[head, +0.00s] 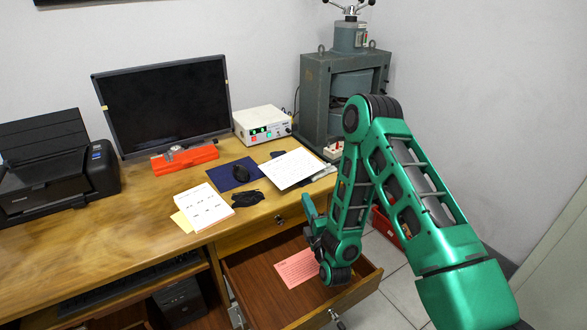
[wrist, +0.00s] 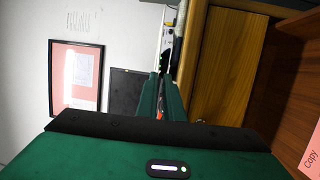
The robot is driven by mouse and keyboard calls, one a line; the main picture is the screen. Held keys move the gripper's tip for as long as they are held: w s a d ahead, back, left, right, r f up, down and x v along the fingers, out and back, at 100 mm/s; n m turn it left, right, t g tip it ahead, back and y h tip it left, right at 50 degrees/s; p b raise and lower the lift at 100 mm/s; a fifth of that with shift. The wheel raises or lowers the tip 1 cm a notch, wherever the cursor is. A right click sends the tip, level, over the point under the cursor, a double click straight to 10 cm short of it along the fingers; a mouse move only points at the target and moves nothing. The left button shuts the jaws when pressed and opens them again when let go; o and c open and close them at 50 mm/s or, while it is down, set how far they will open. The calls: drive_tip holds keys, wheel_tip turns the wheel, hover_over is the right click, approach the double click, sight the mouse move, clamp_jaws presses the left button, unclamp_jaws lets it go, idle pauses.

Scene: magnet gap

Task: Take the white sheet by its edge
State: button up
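A white sheet (head: 294,169) with faint print lies on the right part of the desk, partly over a dark item, near the front edge. Another white printed sheet (head: 204,207) lies further left on a yellowish one. My gripper (head: 309,208) is just off the desk's front edge, below and right of the first sheet and apart from it. In the wrist view, the two green fingers (wrist: 162,98) stand close together with a narrow gap and nothing held visibly between them. A thin pale strip (wrist: 166,45) shows beyond the fingertips; I cannot tell whether it is the sheet.
An open drawer (head: 255,290) holding a pink card (head: 297,268) is below my gripper. The desk (head: 150,215) also bears a monitor (head: 165,105), a printer (head: 55,165), an orange tool (head: 185,159), a blue pad (head: 233,174) and a white instrument (head: 262,124). A grey press (head: 318,95) stands behind.

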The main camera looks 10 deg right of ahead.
sight(299, 179)
drive_tip(key=w, duration=0.3)
drive_tip(key=w+r, duration=0.1)
drive_tip(key=w, duration=0.6)
drive_tip(key=shift+w+a+r, duration=0.25)
drive_tip(key=shift+w, duration=0.15)
clamp_jaws()
drive_tip(key=shift+r, duration=0.15)
